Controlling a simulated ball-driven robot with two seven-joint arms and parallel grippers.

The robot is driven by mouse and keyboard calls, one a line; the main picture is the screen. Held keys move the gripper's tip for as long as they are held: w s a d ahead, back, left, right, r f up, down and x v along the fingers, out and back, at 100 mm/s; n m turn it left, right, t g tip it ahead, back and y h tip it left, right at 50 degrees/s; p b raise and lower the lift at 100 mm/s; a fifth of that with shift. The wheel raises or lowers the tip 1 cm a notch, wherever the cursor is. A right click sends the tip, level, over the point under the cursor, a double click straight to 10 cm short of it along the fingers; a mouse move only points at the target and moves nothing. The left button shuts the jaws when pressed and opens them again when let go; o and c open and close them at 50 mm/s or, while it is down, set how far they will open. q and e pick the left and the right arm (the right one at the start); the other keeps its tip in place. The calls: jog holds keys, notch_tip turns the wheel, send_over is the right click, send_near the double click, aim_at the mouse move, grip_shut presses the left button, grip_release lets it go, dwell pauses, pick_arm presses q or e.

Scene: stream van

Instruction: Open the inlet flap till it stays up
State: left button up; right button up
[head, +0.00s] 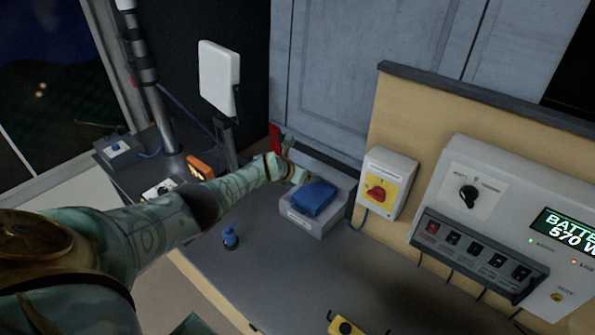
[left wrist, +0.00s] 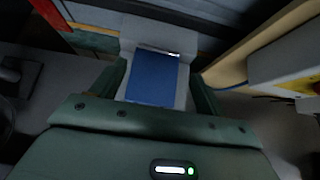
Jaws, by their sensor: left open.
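The inlet flap (head: 314,198) is a blue cover on a light grey inlet box (head: 305,222) that stands on the dark counter against the back wall. It looks down or nearly down; its exact angle is hard to tell. My left gripper (head: 293,171) is at the left rear side of the flap. In the left wrist view the flap (left wrist: 153,78) lies between the two spread fingers of my left gripper (left wrist: 157,82). The fingers look apart from it, with nothing held. Contact cannot be judged. My right gripper is in neither view.
A yellow box with a red rotary switch (head: 376,192) is on the wooden panel right of the inlet. A blue plug-like piece (head: 230,238) stands on the counter in front. A white panel on a post (head: 219,77) rises at the back left. The counter's middle is mostly clear.

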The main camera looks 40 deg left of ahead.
pick_arm(q)
jog(key=p+v, duration=1.5)
jog(key=shift+s+a, duration=0.3)
jog(key=shift+s, duration=0.1)
jog(key=shift+d+r, duration=0.1)
jog(key=shift+r, duration=0.05)
